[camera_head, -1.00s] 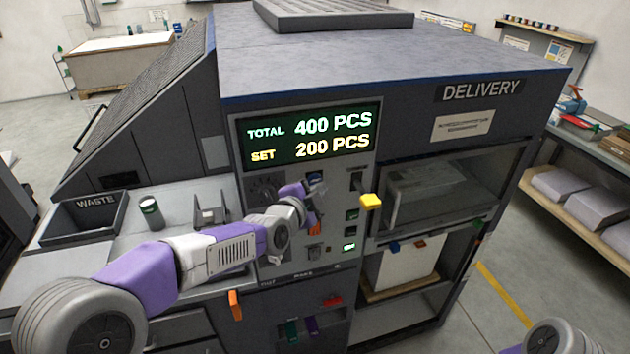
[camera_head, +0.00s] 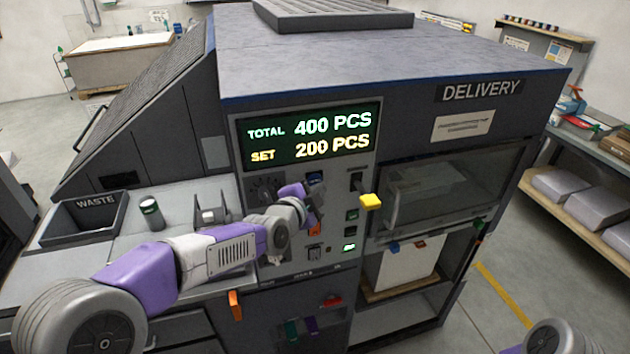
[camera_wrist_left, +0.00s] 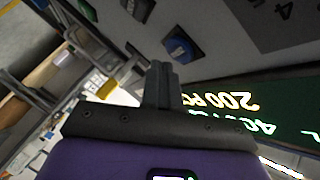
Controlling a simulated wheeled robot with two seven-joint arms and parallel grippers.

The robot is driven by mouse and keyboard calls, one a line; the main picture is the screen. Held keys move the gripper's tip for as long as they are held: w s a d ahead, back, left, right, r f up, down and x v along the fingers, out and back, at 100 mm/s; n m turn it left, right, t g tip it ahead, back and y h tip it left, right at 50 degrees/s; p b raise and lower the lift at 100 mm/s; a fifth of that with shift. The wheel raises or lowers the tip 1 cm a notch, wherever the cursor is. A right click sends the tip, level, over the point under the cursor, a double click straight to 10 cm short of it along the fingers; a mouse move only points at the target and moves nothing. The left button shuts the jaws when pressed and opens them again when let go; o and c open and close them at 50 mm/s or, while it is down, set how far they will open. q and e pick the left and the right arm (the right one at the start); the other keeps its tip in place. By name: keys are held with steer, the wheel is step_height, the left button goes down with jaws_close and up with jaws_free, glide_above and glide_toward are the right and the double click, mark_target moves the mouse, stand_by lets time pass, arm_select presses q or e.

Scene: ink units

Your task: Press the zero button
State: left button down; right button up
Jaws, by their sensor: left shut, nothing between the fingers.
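The machine's control panel (camera_head: 335,262) holds several buttons and a lit display (camera_head: 312,133) reading TOTAL 400 PCS, SET 200 PCS. My left gripper (camera_head: 319,193) is at the panel, below the display, with its fingers shut and empty. A blue button (camera_head: 316,179) is close by the fingers. In the left wrist view the blue button (camera_wrist_left: 179,46) lies beyond the shut fingertips (camera_wrist_left: 161,70), with a visible gap in the picture; contact cannot be told. I cannot read which button is marked zero. My right gripper is not in view.
A yellow knob (camera_head: 370,202) sticks out right of the panel.

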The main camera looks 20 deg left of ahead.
arm_select(q)
steer(key=shift+w, duration=0.15)
stand_by(0.4)
steer(key=shift+w+a+b, duration=0.2)
steer(key=shift+w+b, duration=0.05)
steer(key=shift+b, duration=0.15)
steer(key=shift+w+a+b, duration=0.3)
steer(key=shift+w+b, duration=0.1)
steer(key=shift+b, duration=0.1)
stand_by(0.5)
steer(key=shift+s+d, duration=0.1)
stand_by(0.4)
steer(key=shift+s+d+p, duration=0.35)
steer(key=shift+s+p, duration=0.05)
steer(key=shift+s, duration=0.25)
